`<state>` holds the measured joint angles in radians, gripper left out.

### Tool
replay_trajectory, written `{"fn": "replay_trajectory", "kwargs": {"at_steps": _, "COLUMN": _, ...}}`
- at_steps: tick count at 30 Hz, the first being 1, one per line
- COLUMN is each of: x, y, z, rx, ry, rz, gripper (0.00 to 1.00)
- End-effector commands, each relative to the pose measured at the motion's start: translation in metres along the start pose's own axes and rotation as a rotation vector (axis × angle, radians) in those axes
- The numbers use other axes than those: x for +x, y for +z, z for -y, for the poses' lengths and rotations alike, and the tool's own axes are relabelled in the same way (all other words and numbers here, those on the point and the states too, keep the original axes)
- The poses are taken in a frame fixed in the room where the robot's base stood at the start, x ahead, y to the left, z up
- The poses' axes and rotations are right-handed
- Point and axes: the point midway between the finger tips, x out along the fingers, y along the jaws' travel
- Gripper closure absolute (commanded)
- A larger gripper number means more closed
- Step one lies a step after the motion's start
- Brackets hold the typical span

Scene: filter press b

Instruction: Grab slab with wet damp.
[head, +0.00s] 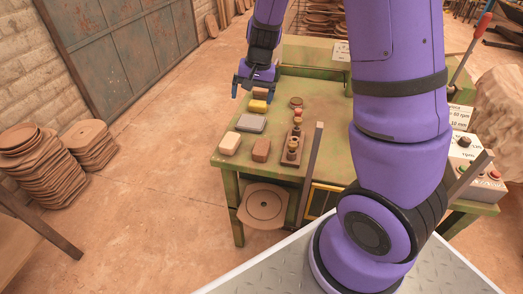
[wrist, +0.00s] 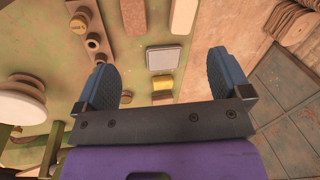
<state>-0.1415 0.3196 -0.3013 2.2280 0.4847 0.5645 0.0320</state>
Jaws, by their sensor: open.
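Several slab-like blocks lie on the green table (head: 330,118). A grey slab (head: 250,123) with a dark edge lies flat; the wrist view shows it too (wrist: 163,58). A yellow block (head: 257,106) lies just beyond it, also in the wrist view (wrist: 162,83). A brown block (head: 260,92) lies beyond that, close to my gripper. A cream block (head: 230,143) and a reddish-brown block (head: 261,150) lie at the near edge. I cannot tell which slab is damp. My gripper (head: 256,88) is open and empty above the row's far end; its fingers (wrist: 162,72) are wide apart.
A strip with upright knobs (head: 293,148) stands right of the blocks, and a small round disc (head: 296,101) lies beyond it. A grey upright bar (head: 311,165) rises at the table's near edge. Stacked clay discs (head: 38,165) stand on the floor at left. The floor between is clear.

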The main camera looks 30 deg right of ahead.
Motion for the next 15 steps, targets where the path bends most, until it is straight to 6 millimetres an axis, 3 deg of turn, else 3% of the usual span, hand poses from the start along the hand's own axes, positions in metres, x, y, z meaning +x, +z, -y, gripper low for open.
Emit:
{"fn": "replay_trajectory", "kwargs": {"at_steps": 3, "x": 0.041, "y": -0.015, "z": -0.009, "rx": 0.059, "ry": 0.047, "rz": 0.013, "gripper": 0.04}}
{"fn": "replay_trajectory", "kwargs": {"at_steps": 9, "x": 0.101, "y": -0.035, "z": -0.027, "rx": 0.141, "ry": 0.122, "rz": 0.013, "gripper": 0.04}}
{"fn": "replay_trajectory", "kwargs": {"at_steps": 15, "x": 0.136, "y": -0.045, "z": -0.042, "rx": 0.189, "ry": 0.171, "rz": 0.004, "gripper": 0.04}}
